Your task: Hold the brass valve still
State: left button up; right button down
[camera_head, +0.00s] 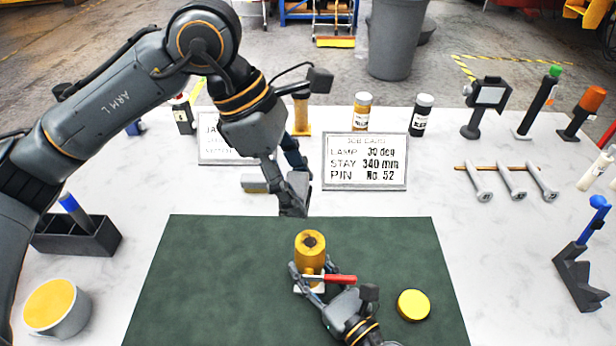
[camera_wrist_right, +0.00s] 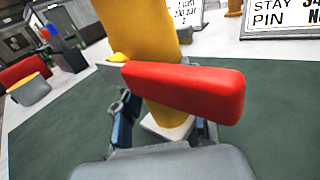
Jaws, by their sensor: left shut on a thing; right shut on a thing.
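The brass valve (camera_head: 310,243) stands upright on the green mat (camera_head: 200,270), with an opening in its top, a red lever (camera_head: 339,279) pointing right and a pale base. In the right wrist view its yellow body (camera_wrist_right: 140,40) and red lever (camera_wrist_right: 185,90) fill the middle, with the pale foot (camera_wrist_right: 168,130) below. My right gripper (camera_head: 308,281) is shut around the valve's lower part, one finger on each side. My left gripper (camera_head: 293,208) hangs fingers down beyond the mat's far edge, apart from the valve. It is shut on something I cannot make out.
A yellow disc (camera_head: 413,305) lies right of the valve. A job card (camera_head: 365,163) stands behind the mat, reading lamp 30 deg, stay 340 mm, pin No. 52. The mat's left half is clear.

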pick_arm(q)
jog(key=shift+s+a+f, duration=0.1)
jog(key=shift+a+f, duration=0.1)
jog(key=shift+f, duration=0.4)
jog(key=shift+a+f, duration=0.2)
jog(key=shift+f, duration=0.35)
pick_arm(e)
jog(key=shift+r, duration=0.1)
pick_arm(q)
notch_tip(320, 180, down, 8)
jog(key=shift+r, duration=0.1)
jog(key=shift+s+d, duration=0.1)
jog(key=shift+d, duration=2.6)
jog(key=shift+a, duration=2.75)
jog(key=shift+r, duration=3.95)
